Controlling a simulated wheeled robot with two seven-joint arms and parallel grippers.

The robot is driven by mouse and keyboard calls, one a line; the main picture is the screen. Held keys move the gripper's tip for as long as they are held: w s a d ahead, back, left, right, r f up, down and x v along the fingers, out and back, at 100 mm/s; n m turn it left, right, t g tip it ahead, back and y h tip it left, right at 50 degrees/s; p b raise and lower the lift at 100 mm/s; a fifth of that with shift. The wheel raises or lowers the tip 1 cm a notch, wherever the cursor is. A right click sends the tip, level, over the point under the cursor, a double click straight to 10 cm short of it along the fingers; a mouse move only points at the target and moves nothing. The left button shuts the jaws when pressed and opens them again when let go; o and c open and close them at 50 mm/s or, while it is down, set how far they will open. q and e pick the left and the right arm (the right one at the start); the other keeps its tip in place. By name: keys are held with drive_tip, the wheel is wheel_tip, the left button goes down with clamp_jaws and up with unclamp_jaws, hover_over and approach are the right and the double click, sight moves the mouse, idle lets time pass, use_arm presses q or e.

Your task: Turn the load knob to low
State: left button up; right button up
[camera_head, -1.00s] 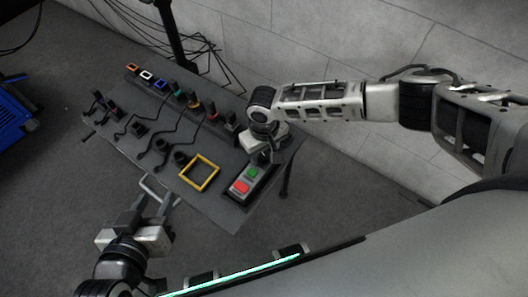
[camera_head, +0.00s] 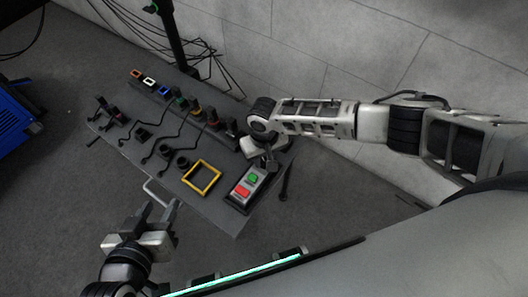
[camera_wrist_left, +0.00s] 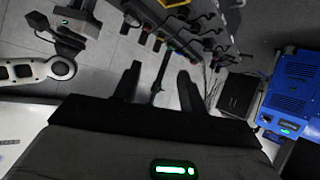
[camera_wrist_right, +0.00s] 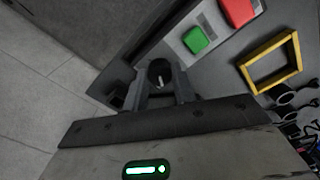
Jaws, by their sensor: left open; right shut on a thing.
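The load knob (camera_wrist_right: 160,72) is a dark round knob with a pale mark, seen in the right wrist view between my right gripper's fingers. My right gripper (camera_wrist_right: 163,88) is shut on it. In the head view, my right gripper (camera_head: 267,163) is at the panel's right edge, beside the green and red buttons, and its wrist hides the knob. My left gripper (camera_head: 160,211) is open and empty in front of the panel's near edge, by a pale handle. Its spread fingers also show in the left wrist view (camera_wrist_left: 158,82). The knob's setting labels cannot be read.
The grey panel (camera_head: 225,215) carries a green button (camera_head: 252,177), a red button (camera_head: 242,190), a yellow square frame (camera_head: 201,177) and several dark levers and cables. A black post (camera_head: 172,35) stands behind it. A blue machine (camera_head: 15,120) stands at the left.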

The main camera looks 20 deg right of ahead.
drive_tip(key=shift+s+r+m+p, duration=0.1)
drive_tip(key=shift+r+m+p, duration=0.15)
drive_tip(key=shift+m+p, duration=0.6)
drive_tip(key=m+p, duration=0.2)
drive_tip(key=m, duration=0.1)
drive_tip(key=shift+a+f, duration=0.1)
use_arm(q)
drive_tip(key=shift+a+r+m+g+y+p, duration=0.15)
drive_tip(key=shift+a+r+p, duration=0.15)
drive_tip(key=shift+r, duration=0.25)
drive_tip(key=shift+a+r+m+g+y+p, duration=0.2)
drive_tip(key=shift+r+p, duration=0.2)
drive_tip(key=shift+r, duration=0.15)
use_arm(e)
drive_tip(key=shift+f+m, duration=0.1)
drive_tip(key=shift+m, duration=1.05)
use_arm(q)
drive_tip(key=shift+f, duration=0.1)
use_arm(e)
drive_tip(key=o, duration=1)
